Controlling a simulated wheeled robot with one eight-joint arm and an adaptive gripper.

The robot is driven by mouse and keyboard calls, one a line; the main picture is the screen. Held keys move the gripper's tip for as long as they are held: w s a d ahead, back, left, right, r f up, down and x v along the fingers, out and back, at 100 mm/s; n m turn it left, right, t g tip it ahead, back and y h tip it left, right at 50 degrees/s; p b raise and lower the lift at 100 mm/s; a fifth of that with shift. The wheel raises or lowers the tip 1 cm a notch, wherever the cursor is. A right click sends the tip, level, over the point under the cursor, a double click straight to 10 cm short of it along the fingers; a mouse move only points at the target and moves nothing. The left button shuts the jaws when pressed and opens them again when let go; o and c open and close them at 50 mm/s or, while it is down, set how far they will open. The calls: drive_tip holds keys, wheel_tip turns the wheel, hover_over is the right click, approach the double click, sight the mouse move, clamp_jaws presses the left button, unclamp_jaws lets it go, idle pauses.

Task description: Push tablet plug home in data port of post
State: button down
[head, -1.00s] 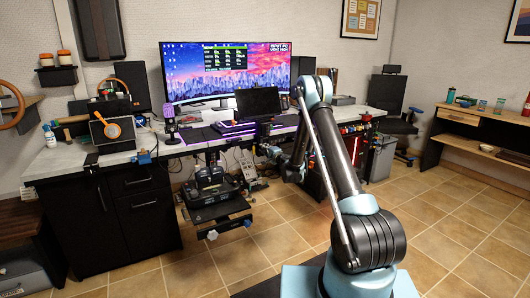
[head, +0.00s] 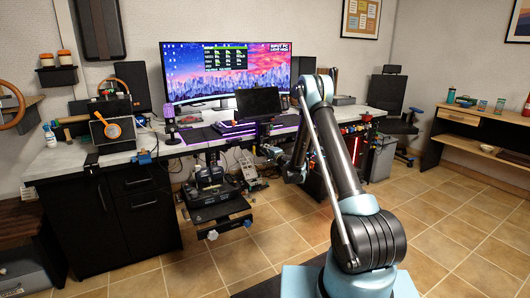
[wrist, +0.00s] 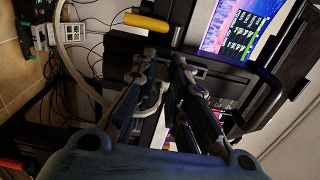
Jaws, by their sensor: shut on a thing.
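My gripper (wrist: 168,62) reaches toward the desk's edge in the wrist view, its two fingers close together at their tips. It is shut on the tablet plug, which is too small and dark to make out between the tips. In the head view my gripper (head: 268,152) is small, in front of the desk below a dark tablet-like screen (head: 258,103). I cannot make out the post or its data port, nor whether the plug touches it. A pale cable (wrist: 152,108) curves behind the fingers.
The desk (head: 75,158) carries a wide monitor (head: 235,70). A pedal stand (head: 212,208) stands below it. A yellow handle (wrist: 146,21) lies beyond the fingertips, and a power strip (wrist: 41,36) with cables is at upper left.

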drive_tip(key=shift+v, duration=1.35)
drive_tip(key=shift+x, duration=1.4)
drive_tip(key=shift+w+a, duration=0.3)
drive_tip(key=shift+w, duration=0.15)
idle(1.2)
drive_tip(key=shift+s+d, duration=0.15)
drive_tip(key=shift+s, duration=0.05)
idle(0.3)
drive_tip(key=shift+v, duration=1.65)
drive_tip(key=shift+x, duration=0.95)
idle(0.5)
